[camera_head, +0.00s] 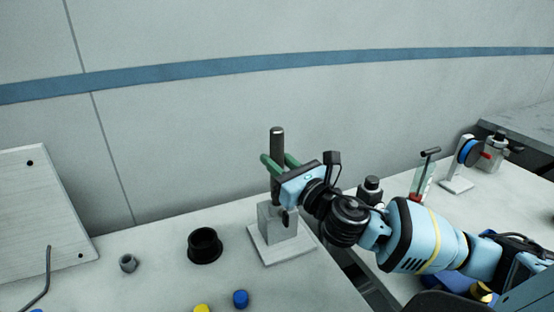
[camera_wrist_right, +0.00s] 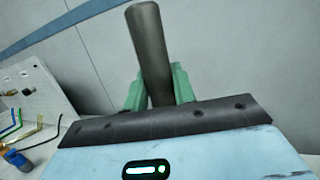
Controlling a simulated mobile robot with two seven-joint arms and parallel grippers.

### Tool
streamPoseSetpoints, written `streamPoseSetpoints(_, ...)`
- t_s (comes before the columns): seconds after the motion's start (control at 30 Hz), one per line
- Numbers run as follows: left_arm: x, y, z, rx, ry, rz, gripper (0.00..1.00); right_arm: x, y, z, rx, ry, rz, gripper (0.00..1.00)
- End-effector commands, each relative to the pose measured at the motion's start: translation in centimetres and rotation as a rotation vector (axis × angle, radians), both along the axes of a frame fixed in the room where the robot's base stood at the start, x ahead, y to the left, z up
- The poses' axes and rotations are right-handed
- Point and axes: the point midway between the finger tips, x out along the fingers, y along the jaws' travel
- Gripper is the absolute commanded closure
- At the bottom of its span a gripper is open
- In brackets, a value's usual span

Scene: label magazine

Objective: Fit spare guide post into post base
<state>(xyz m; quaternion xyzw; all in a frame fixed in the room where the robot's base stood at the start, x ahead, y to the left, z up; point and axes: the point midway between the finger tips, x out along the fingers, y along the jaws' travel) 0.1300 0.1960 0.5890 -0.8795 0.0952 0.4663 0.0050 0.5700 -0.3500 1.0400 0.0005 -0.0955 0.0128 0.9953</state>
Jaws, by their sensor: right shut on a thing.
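The spare guide post (camera_head: 277,142) is a dark grey cylinder standing close to upright. My right gripper (camera_head: 277,166) is shut on it with green fingers, one on each side. The post (camera_wrist_right: 150,48) also rises between the green fingers in the right wrist view, leaning slightly left there. The post base (camera_head: 282,250), a light grey block on a flat square plate, stands directly below the gripper. The post's lower end is near the block's top, partly hidden by the gripper, so I cannot tell whether it is in the block. My left gripper is not in view.
A black ring-shaped cup (camera_head: 205,246) and a small grey cylinder (camera_head: 128,263) stand left of the base. Blue (camera_head: 240,298) and yellow (camera_head: 202,308) caps lie in front. A tilted panel (camera_head: 40,200) is at left. A dark-capped bottle (camera_head: 370,190) and spool stand (camera_head: 458,184) are at right.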

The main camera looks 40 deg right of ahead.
Motion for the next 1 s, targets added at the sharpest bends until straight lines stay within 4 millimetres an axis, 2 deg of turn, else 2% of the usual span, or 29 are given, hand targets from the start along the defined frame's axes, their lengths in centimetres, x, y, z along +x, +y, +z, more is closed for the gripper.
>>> streamPoseSetpoints(1.0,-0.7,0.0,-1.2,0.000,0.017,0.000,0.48,0.0,0.0,-2.0,0.000,-0.002,0.000,1.00)
